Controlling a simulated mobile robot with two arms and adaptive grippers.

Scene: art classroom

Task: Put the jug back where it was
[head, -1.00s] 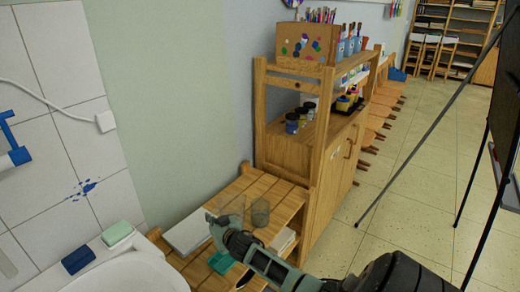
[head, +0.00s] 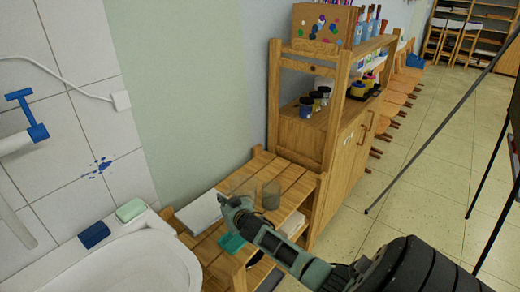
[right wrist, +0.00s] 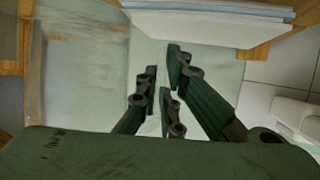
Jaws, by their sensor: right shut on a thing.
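The jug (head: 243,185) is clear and see-through, so its outline is faint. It is above or on the low slatted wooden bench (head: 287,170) beside the sink; I cannot tell whether its base touches the slats. My right gripper (head: 232,205) is at the jug's near side, shut on it. In the right wrist view the jug's clear wall (right wrist: 80,70) fills the left side, and the fingers (right wrist: 166,85) are close together. My left gripper is not in view.
A white stack of paper or a book (head: 200,212) lies left of the jug. A teal item (head: 232,243) is below the gripper. The sink (head: 140,265) is at the lower left and a wooden cabinet (head: 345,150) stands behind the bench.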

